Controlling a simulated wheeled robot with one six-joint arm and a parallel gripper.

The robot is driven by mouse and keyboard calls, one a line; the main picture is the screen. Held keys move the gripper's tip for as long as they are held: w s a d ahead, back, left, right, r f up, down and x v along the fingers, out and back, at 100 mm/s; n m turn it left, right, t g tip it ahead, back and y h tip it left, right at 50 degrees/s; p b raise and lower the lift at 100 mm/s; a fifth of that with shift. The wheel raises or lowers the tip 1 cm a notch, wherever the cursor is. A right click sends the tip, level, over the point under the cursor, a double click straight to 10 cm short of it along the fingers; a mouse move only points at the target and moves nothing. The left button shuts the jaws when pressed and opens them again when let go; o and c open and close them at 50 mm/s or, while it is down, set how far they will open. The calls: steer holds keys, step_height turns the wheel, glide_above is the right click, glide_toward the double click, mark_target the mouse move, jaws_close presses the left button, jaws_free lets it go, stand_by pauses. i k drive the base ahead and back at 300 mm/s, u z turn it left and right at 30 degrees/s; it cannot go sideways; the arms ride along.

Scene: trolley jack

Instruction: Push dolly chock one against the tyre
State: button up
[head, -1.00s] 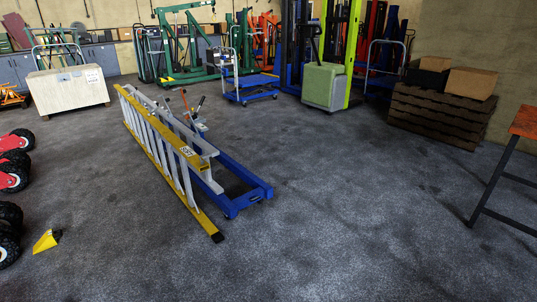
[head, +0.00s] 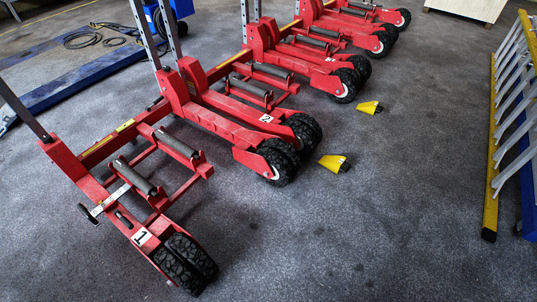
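Two yellow chocks lie on the grey floor in the head view. The nearer chock (head: 335,163) is right of a black tyre (head: 278,165), with a gap of bare floor between them. The farther chock (head: 369,107) lies right of another tyre (head: 345,84), also apart from it. I cannot read a number on either chock. The red dolly labelled 1 (head: 142,237) is at the lower left, with black tyres (head: 185,262) at its near end. A label 2 (head: 266,118) shows on a red arm behind. My gripper is not in view.
More red dollies with tyres (head: 384,41) stand in a row towards the back. Blue rails (head: 70,88) and a dark cable (head: 97,38) lie at the left. The floor between the chocks and the ladder is clear.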

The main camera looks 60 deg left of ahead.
mark_target(335, 163)
steer(key=u, duration=1.4)
steer(key=i, duration=0.65)
steer(key=z, duration=0.45)
steer(key=i, duration=1.95)
steer(key=u, duration=0.55)
